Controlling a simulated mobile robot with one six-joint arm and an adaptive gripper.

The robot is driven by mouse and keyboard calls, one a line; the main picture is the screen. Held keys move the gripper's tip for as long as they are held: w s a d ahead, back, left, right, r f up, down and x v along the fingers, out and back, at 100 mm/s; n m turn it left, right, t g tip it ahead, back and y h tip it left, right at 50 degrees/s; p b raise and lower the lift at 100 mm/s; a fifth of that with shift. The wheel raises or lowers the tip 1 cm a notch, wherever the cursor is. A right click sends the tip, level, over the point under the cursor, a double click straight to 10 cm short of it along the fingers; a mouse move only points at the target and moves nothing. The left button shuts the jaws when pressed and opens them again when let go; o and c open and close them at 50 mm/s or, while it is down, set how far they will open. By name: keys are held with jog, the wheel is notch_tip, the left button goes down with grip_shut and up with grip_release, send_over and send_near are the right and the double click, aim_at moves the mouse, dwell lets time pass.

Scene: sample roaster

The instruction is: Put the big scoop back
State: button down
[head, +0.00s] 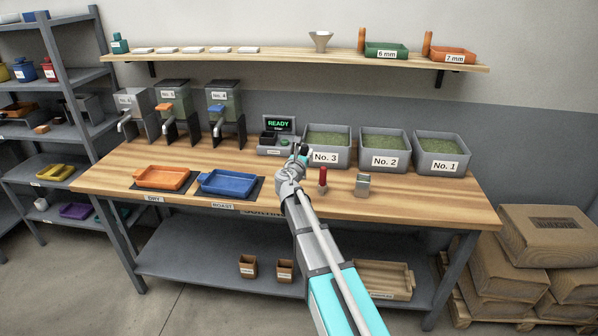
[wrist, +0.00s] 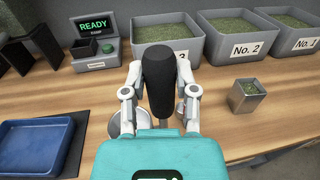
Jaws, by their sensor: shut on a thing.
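My gripper (wrist: 158,95) is shut on the thick black handle (wrist: 158,76) of the big scoop, which stands up between the two fingers. In the head view my gripper (head: 298,162) is over the table's middle, in front of bin No. 3, with the dark handle (head: 304,149) just showing. A round pale metal shape (wrist: 124,124) shows low beside the left finger; I cannot tell whether it is the scoop's bowl or a holder. The rest of the scoop is hidden by my gripper.
A red-handled tool (head: 322,182) and a metal cup of green beans (head: 362,185) stand right of my gripper. Bins No. 3 (head: 326,158), No. 2 (head: 384,161) and No. 1 (head: 444,167) line the back. The READY scale (head: 279,126) and blue tray (head: 229,183) are left.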

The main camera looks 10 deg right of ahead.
jog(key=w+f+b, duration=0.6)
jog(key=w+f, duration=0.1)
jog(key=w, duration=0.1)
jog(key=shift+w+d, duration=0.3)
jog(key=shift+w, duration=0.1)
jog(key=shift+f+b, duration=0.1)
jog(key=shift+b, duration=0.2)
jog(key=shift+w+f+b, duration=0.2)
jog(key=shift+f+b, duration=0.8)
jog(key=shift+w+f+b, duration=0.2)
jog(key=shift+f+b, duration=0.75)
jog(key=shift+f, duration=0.1)
jog(key=shift+c, duration=2)
grip_release()
